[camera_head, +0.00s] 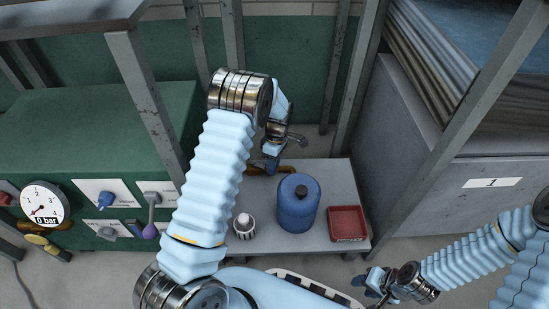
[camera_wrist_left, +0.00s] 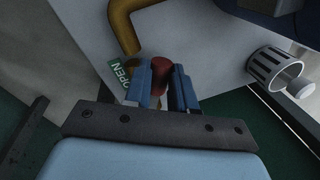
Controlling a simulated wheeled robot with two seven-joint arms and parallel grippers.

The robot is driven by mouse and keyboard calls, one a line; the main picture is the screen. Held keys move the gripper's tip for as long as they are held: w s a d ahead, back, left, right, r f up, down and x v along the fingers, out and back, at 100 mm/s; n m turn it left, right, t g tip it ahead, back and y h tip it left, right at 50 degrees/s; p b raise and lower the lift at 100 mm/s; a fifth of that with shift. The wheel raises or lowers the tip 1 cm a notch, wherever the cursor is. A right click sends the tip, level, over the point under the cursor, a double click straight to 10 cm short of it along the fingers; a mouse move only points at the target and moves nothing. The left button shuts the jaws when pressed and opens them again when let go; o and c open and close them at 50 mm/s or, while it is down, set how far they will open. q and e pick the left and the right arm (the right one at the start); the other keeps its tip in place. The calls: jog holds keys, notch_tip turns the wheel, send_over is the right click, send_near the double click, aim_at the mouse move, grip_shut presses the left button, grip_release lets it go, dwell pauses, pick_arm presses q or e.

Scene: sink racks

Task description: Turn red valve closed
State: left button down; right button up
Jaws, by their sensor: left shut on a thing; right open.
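The red valve (camera_wrist_left: 161,76) shows in the left wrist view between the two blue fingers of my left gripper (camera_wrist_left: 168,88), which is shut on it. A yellow pipe (camera_wrist_left: 122,27) bends beside it, and a green OPEN label (camera_wrist_left: 120,78) lies to its left. In the head view my left gripper (camera_head: 271,160) reaches down at the back of the grey table, by the yellow pipe (camera_head: 262,170); the valve is hidden there behind my arm. My right gripper (camera_head: 376,284) is open and empty at the lower right, in front of the table.
On the grey table (camera_head: 336,177) stand a blue canister (camera_head: 298,207), a white slotted cup (camera_head: 244,228) and a red tray (camera_head: 347,224). A green cabinet (camera_head: 85,125) with a gauge (camera_head: 44,204) and several knobs is at left. Metal posts (camera_head: 143,85) rise around the table.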

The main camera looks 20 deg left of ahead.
pick_arm(q)
jog(key=s+m, duration=0.1)
jog(key=m, duration=0.1)
jog(key=s+m+p, duration=0.1)
jog(key=shift+s+a+r+m+y, duration=0.1)
jog(key=shift+s+m+y, duration=0.2)
jog(key=shift+m, duration=0.1)
jog(key=m, duration=0.1)
jog(key=s+m, duration=0.1)
jog(key=shift+s+a+m+y+p, duration=0.3)
jog(key=shift+a, duration=0.05)
jog(key=s+m, duration=0.1)
jog(key=a+m, duration=0.1)
jog(key=m, duration=0.1)
jog(key=shift+s+a+t, duration=0.2)
jog(key=shift+s+t, duration=0.2)
jog(key=shift+s+a+m+y, duration=0.25)
jog(key=shift+a+m, duration=0.2)
jog(key=shift+m, duration=0.4)
jog(key=shift+s+a+m+y, duration=0.15)
jog(key=shift+s+a+m, duration=0.2)
jog(key=shift+m, duration=0.5)
jog(key=shift+a+t, duration=0.1)
jog(key=shift+t, duration=0.2)
jog(key=c, duration=0.9)
grip_release()
jog(key=shift+c, duration=0.2)
